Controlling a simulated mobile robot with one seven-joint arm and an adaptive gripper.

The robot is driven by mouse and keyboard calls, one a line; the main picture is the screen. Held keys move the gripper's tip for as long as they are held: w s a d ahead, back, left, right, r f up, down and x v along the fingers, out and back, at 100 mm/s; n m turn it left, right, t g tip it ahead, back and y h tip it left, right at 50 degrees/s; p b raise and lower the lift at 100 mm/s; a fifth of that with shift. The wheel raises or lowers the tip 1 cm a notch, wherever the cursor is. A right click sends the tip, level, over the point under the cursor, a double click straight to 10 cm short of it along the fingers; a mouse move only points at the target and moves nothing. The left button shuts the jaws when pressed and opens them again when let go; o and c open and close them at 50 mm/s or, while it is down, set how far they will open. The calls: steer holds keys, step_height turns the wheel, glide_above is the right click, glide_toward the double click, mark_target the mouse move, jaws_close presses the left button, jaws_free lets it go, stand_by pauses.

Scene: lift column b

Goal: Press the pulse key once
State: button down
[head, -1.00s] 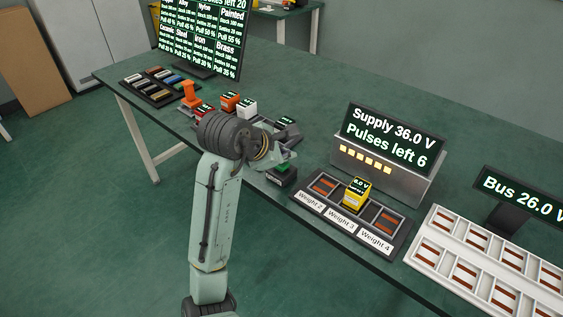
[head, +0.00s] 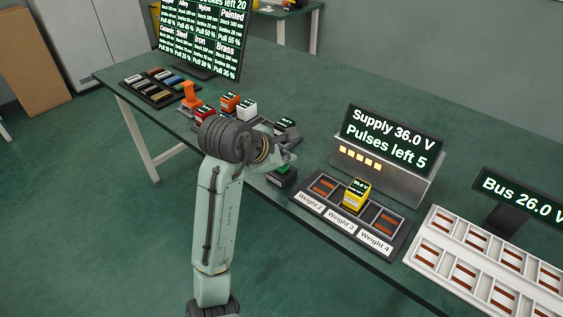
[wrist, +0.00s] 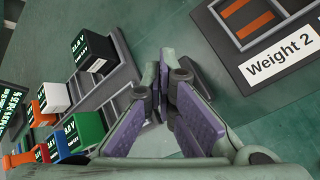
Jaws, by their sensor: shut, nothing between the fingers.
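The supply display (head: 387,138) reads "Supply 36.0 V" and "Pulses left 5", above a row of lit yellow squares (head: 359,158). A small dark box with green on it (head: 282,179), which looks like the pulse key, sits at the table's front edge, partly hidden by my gripper. My gripper (head: 286,163) is shut and empty, just over this box; I cannot tell whether it touches. In the wrist view my fingertips (wrist: 164,62) meet over the table, and the key is not clearly seen. A yellow block (head: 355,195) with a lit voltage label sits in the middle slot of the weight tray.
The weight tray (head: 325,207) stands right of my gripper. A white slotted tray (head: 428,249) and the "Bus 26.0 V" display (head: 522,197) are further right. Labelled blocks, including an orange one (head: 230,101) and a white one (wrist: 55,97), stand left of my gripper.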

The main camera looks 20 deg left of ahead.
steer(key=shift+r+p, duration=0.85)
steer(key=shift+p, duration=0.1)
step_height(320, 180, up, 3)
steer(key=p, duration=0.3)
steer(key=shift+f, duration=0.1)
steer(key=shift+r+p, duration=0.8)
steer(key=shift+r, duration=0.25)
